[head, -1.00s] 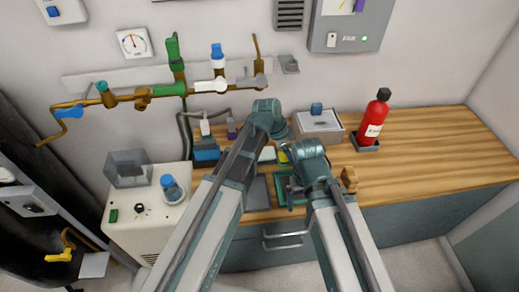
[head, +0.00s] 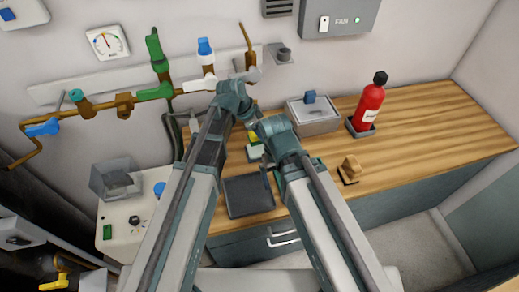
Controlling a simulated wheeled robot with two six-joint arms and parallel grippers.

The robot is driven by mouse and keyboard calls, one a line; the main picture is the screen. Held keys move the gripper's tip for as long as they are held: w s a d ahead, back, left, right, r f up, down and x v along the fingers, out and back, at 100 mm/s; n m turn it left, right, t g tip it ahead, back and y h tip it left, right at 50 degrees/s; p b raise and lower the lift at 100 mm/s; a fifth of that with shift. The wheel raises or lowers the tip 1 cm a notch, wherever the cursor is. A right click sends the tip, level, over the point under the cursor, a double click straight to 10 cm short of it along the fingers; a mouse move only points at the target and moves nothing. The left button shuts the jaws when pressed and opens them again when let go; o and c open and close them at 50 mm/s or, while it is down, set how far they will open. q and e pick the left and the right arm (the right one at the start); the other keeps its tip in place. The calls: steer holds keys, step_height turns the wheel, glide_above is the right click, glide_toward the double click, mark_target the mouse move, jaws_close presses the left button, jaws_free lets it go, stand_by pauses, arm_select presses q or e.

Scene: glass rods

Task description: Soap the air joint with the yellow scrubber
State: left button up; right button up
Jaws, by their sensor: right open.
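A small yellow block (head: 253,137), which looks like the yellow scrubber, lies on the wooden counter behind my arms, partly covered by them. A pale green and white piece (head: 256,152) lies just in front of it. My right gripper (head: 267,172) is open, below its teal wrist, near these pieces and above the dark tray's right edge. My left arm reaches up to the pipes; its gripper is mostly hidden around its teal wrist, so I cannot tell its state. The wall pipes carry a green valve (head: 155,92), a white valve (head: 200,84) and brass fittings (head: 124,104). Which joint is the air joint is unclear.
A dark tray (head: 248,197) lies on the counter's front. A white cabinet with a clear bin (head: 115,179) is at left.

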mark_target(263, 147)
arm_select(q)
steer(key=shift+f, duration=0.15)
arm_select(e)
steer(key=shift+f, duration=0.15)
stand_by(0.4)
arm_select(q)
steer(key=f+b, duration=0.2)
steer(key=w+f+b, duration=0.1)
steer(key=f+b, duration=0.3)
steer(key=shift+w+a+f+b, duration=0.15)
steer(key=shift+w+f+b, duration=0.05)
steer(key=shift+w+b, duration=0.2)
arm_select(e)
step_height(263, 147, down, 6)
steer(key=shift+f, duration=0.25)
arm_select(q)
steer(key=shift+f+b, duration=0.5)
steer(key=shift+f, duration=0.05)
arm_select(e)
steer(key=shift+f, duration=0.5)
stand_by(0.9)
arm_select(q)
steer(key=shift+r, duration=0.1)
arm_select(e)
steer(key=shift+r, duration=0.1)
arm_select(q)
step_height(263, 147, up, 7)
steer(key=p, duration=0.7)
arm_select(e)
step_height(263, 147, up, 7)
